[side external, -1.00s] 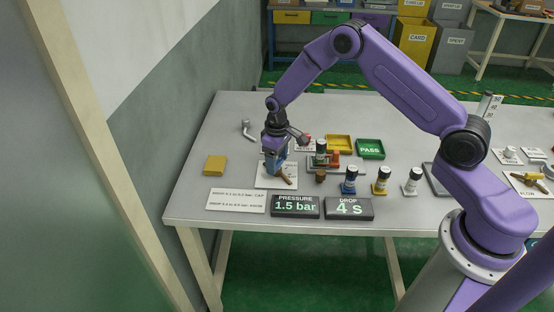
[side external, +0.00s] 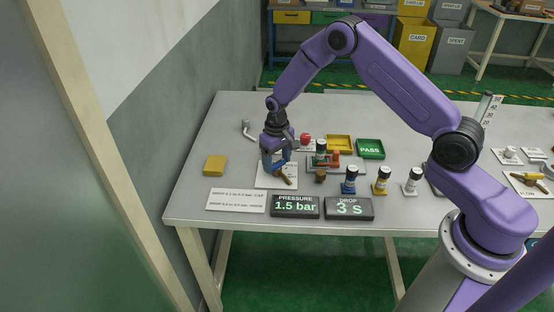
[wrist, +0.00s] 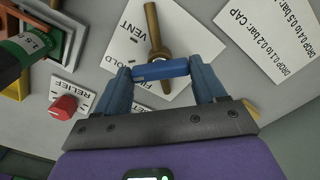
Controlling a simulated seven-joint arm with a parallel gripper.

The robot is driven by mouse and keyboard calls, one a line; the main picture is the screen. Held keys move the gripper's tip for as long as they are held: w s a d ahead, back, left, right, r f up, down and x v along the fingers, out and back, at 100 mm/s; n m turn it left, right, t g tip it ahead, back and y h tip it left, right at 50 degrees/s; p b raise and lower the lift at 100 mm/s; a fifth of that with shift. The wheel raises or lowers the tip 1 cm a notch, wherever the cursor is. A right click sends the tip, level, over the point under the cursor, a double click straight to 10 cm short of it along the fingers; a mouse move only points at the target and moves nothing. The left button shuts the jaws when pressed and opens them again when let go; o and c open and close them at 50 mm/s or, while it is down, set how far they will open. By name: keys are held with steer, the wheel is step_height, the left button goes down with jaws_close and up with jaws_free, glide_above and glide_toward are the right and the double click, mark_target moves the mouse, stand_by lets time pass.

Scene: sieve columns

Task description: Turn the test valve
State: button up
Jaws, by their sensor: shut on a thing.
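The test valve has a brass body (wrist: 154,35) on a white plate (wrist: 185,20) lettered VENT, HOLD and a partly hidden third word. In the side view the valve (side external: 283,179) sits on its white plate (side external: 264,183) near the table's front left. My gripper (wrist: 160,72) is shut on the valve's blue handle (wrist: 150,71), which lies crosswise between the fingertips. In the side view my gripper (side external: 273,168) is low over the plate, partly hiding the valve.
Displays read PRESSURE 1.5 bar (side external: 295,206) and DROP 3 s (side external: 349,208). A red relief knob (wrist: 64,107) stands close to my gripper. Bottles (side external: 349,181), a green PASS tray (side external: 370,148) and a yellow tray (side external: 339,143) are to the right. A yellow block (side external: 215,165) lies left.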

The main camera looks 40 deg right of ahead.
mark_target(277, 163)
steer(key=o, duration=1)
steer(key=shift+o, duration=0.2)
step_height(277, 163, up, 17)
steer(key=shift+r, duration=0.2)
steer(key=s+a+r+n, duration=0.3)
steer(key=s+a, duration=0.1)
steer(key=s, duration=0.5)
steer(key=s+a+r+n, duration=0.2)
steer(key=s+a+n, duration=0.1)
steer(key=s, duration=0.7)
steer(key=s+d+n, duration=0.2)
steer(key=s+n, duration=0.1)
steer(key=s, duration=0.7)
steer(key=s+d+n, duration=0.3)
steer(key=s, duration=0.7)
steer(key=shift+n, duration=0.3)
